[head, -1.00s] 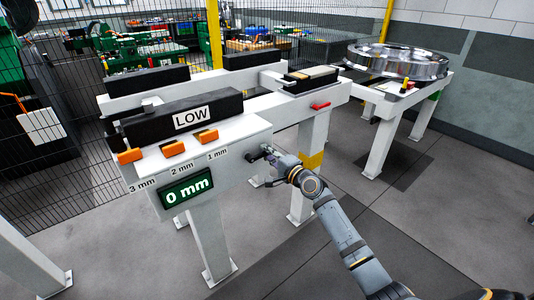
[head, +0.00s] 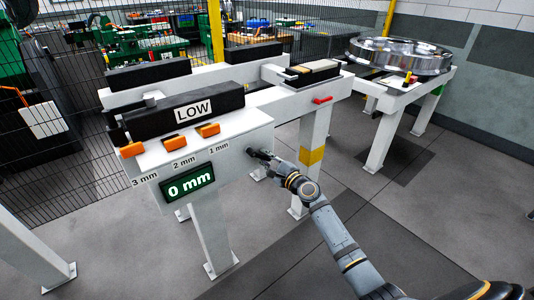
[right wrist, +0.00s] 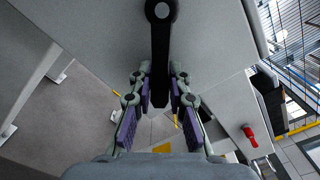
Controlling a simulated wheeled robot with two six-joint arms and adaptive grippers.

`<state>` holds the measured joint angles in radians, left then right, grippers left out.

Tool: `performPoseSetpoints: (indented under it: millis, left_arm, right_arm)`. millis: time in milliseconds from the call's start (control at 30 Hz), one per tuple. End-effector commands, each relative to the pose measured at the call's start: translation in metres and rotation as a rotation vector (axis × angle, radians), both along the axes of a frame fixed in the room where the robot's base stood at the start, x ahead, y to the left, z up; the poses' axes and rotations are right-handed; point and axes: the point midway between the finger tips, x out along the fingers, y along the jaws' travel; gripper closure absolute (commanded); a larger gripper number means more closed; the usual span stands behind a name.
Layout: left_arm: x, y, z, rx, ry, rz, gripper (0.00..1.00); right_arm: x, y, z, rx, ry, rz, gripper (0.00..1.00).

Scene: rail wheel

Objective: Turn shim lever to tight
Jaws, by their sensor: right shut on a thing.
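The shim lever is black; in the right wrist view (right wrist: 160,60) its ring-shaped pivot is at the top and its arm runs down between my fingers. In the head view its pivot end (head: 249,151) shows on the right part of the white front panel. My right gripper (head: 264,157) is at the lever, and its purple-padded fingers (right wrist: 158,95) are shut on it from both sides. The green display (head: 188,184) on the panel reads 0 mm. No "tight" mark is legible. My left gripper is not in view.
Orange handles (head: 176,142) sit above the 1, 2 and 3 mm labels. A black block (head: 185,112) labelled LOW lies behind them. A red handle (head: 322,100) sticks out at right on the beam. A shiny wheel (head: 400,57) rests on the right stand. Floor is clear in front.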

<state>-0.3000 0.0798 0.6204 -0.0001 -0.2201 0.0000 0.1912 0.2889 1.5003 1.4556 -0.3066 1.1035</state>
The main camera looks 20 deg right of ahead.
Motion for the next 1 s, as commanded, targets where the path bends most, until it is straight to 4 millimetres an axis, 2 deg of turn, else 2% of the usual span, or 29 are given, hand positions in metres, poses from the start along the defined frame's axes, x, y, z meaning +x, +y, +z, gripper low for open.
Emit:
performPoseSetpoints:
  millis: [600, 1000]
  left_arm:
    - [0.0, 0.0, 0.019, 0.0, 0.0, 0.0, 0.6]
    - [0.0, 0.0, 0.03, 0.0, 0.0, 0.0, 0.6]
  right_arm:
    - [-0.008, 0.03, -0.021, 0.554, 0.151, 0.0, 1.0]
    - [-0.013, 0.045, -0.025, 0.796, 0.216, -0.001, 1.0]
